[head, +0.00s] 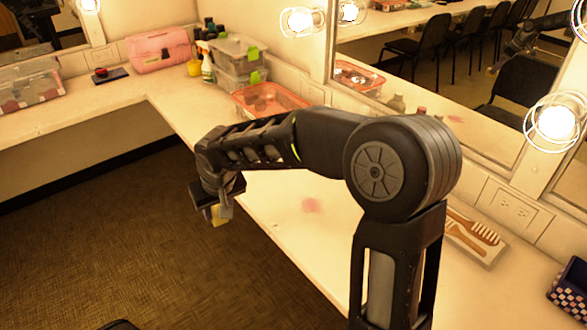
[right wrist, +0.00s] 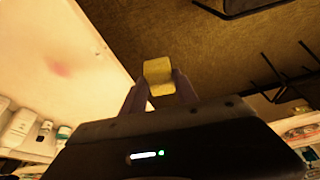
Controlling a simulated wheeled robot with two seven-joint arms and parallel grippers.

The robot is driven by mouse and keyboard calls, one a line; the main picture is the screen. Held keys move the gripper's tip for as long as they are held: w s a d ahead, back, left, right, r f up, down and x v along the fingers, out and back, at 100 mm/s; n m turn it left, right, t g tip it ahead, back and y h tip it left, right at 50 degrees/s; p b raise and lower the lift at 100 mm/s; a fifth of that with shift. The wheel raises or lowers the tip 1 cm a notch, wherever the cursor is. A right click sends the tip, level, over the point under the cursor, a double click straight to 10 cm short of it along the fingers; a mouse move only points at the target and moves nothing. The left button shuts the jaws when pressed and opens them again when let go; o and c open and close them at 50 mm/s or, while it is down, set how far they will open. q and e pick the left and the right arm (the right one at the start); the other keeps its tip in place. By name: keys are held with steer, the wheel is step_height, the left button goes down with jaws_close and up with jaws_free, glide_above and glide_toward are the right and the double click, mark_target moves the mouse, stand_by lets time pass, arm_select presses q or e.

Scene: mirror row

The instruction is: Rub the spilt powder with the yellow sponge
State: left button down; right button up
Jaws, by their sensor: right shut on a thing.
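The yellow sponge (head: 219,215) is held in my right gripper (head: 217,206), at the front edge of the counter. In the right wrist view the sponge (right wrist: 158,76) sits between both fingers of the right gripper (right wrist: 160,90), with brown carpet behind it. The spilt powder (head: 311,205) is a faint pink patch on the counter, to the right of the sponge and apart from it. The powder also shows in the right wrist view (right wrist: 62,69) at the upper left. My left gripper is not seen.
The pale counter (head: 285,228) runs under a mirror. A pink basket (head: 268,100), clear bins (head: 238,62) and a spray bottle (head: 206,66) stand farther back. A tray with brushes (head: 472,236) lies at the right. The counter around the powder looks clear.

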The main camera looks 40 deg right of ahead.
steer(key=w+d+f+m+h, duration=0.1)
steer(key=w+d+f+m, duration=0.1)
steer(key=d, duration=0.7)
steer(key=w+d+f+m, duration=0.2)
steer(key=d, duration=0.7)
steer(key=w+d+f+m+h, duration=0.1)
steer(key=w+d+f+m, duration=0.1)
steer(key=d, duration=0.8)
steer(key=shift+m+g+h, duration=0.3)
steer(key=shift+m+g, duration=0.1)
steer(key=shift+f, duration=0.15)
